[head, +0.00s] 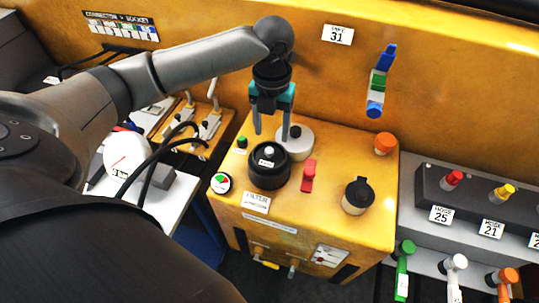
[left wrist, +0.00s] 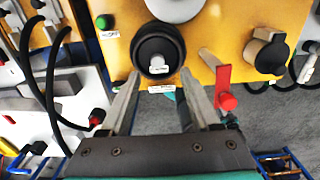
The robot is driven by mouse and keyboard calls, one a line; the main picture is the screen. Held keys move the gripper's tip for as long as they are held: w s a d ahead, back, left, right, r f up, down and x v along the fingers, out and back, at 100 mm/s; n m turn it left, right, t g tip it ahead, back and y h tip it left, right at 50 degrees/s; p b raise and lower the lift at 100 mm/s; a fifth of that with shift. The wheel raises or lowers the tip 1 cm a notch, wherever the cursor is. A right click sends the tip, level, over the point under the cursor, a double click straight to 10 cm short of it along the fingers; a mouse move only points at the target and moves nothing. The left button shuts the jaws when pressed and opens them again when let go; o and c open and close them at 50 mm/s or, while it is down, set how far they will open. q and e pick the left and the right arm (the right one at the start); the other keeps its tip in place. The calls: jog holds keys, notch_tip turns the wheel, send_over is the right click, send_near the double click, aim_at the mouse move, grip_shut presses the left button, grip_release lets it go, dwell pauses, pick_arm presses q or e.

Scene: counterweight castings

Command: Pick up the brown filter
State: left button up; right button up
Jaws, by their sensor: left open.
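I see no clearly brown filter. A dark round canister (head: 268,172) with a pale knob stands on top of the yellow cabinet, behind a card reading "FILTER". It also shows in the left wrist view (left wrist: 172,38), just beyond my fingertips; its colour looks near black. My left gripper (head: 272,136), with teal finger mounts, points down above and behind the canister, open and empty. In the left wrist view the two fingers (left wrist: 160,77) are spread apart, with nothing between them. My right gripper is not in view.
A white round part (head: 298,148) stands close behind the canister. A red lever (head: 308,176), a black-capped cup (head: 357,196) and an orange cap (head: 384,144) stand to the right. A gauge (head: 221,183) is at the left. The yellow wall (head: 430,100) rises behind.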

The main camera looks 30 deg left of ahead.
aim_at(269, 150)
pick_arm(q)
jog(key=f, duration=0.6)
jog(key=shift+s+a+f, duration=0.2)
grip_shut()
dwell(0.4)
dwell(0.9)
